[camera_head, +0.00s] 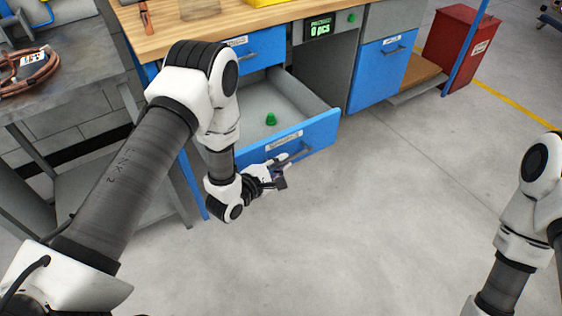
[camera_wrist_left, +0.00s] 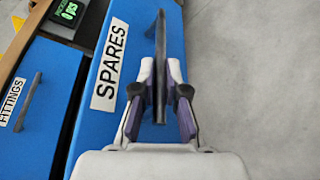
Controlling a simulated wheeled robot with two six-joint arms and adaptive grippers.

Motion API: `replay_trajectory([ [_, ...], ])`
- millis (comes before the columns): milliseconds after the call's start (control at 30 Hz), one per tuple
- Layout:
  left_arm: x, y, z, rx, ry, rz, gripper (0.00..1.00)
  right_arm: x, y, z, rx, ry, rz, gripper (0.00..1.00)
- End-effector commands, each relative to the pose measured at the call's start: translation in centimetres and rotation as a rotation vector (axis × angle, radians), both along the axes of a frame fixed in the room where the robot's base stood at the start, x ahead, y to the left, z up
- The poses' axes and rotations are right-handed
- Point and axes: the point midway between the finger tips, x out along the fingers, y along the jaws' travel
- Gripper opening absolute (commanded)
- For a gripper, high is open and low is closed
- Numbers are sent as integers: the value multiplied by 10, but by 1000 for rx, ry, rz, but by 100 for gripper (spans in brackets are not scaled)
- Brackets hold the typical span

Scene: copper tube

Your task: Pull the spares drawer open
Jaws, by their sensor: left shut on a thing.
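The blue spares drawer (camera_head: 322,131) is pulled out from the workbench, and its grey inside shows in the head view. Its white SPARES label is readable in the left wrist view (camera_wrist_left: 109,68). The dark bar handle (camera_wrist_left: 160,40) is on the drawer's blue front. My left gripper (camera_head: 280,171) is at the front of the drawer. In the left wrist view its fingers (camera_wrist_left: 161,80) are on both sides of the handle, shut on it. My right arm shows at the right edge of the head view, but its gripper is out of view.
A small green object (camera_head: 271,119) lies inside the drawer. A closed blue drawer (camera_head: 262,48) is above it. A blue cabinet (camera_head: 376,78) and a red bin (camera_head: 458,50) stand to the right. A grey table (camera_head: 70,75) with copper tube (camera_head: 38,72) is at left. The floor in front is clear.

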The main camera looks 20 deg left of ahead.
Motion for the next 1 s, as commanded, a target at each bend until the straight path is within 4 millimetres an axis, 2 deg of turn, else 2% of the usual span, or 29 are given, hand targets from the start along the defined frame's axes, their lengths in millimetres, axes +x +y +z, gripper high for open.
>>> replay_trajectory([
  [433, 1, -1, 1, 0, -3, -2, 0, 0, 0, 0, 0, 0, 1, 40],
  [467, 1, -1, 1, 0, -3, -2, 19, 0, 0, 0, 0, 0, 1, 40],
  [500, 1, -1, 1, 0, -3, -2, 23, 0, 0, 0, 0, 0, 1, 40],
  [833, -3, 1, 1, -1, -1, 0, 23, 0, 0, 1, 0, 0, 0, 40],
  [1000, -29, 10, 7, -2, 2, 2, 23, 0, 0, 1, 0, 0, 0, 40],
])
